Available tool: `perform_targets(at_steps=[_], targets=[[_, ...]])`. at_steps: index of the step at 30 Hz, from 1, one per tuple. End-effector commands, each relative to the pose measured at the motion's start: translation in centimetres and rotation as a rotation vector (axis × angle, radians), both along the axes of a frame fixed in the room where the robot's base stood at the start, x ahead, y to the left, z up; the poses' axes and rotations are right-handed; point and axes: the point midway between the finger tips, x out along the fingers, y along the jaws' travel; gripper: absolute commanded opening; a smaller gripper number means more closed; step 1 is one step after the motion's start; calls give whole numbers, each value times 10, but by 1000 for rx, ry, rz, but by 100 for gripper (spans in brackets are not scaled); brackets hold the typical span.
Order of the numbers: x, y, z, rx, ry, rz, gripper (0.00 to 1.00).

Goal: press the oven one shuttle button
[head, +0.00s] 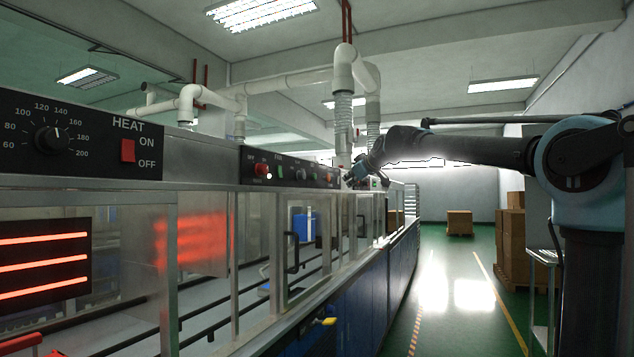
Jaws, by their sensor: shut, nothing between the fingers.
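A black control panel (290,170) sits on the upper front of the oven line, left of centre in the head view. It carries a red button (261,170), dark knobs and small lights. Its labels are too small to read, so I cannot tell which control is the oven one shuttle button. My gripper (352,180) is shut and empty near the right end of this panel, at the far end of my outstretched arm. Whether it touches the panel cannot be told. The gripper and arm partly hide what lies behind them.
A nearer heat panel (80,133) has a temperature dial (49,139) and a red on/off switch (128,150). Glowing red heater bars (42,264) show at lower left. Glazed doors with black handles run along the line. The green aisle (455,300) is clear; boxes (510,245) stand right.

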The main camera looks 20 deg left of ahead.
Motion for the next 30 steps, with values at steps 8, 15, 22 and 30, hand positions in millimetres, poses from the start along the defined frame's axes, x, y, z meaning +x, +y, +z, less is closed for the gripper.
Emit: perform_targets(at_steps=[8,15,22,30], targets=[[1,7,6,4,-14,6,0],[2,9,5,4,-12,6,0],[3,29,5,3,-13,8,0],[6,61,5,3,-13,8,0]])
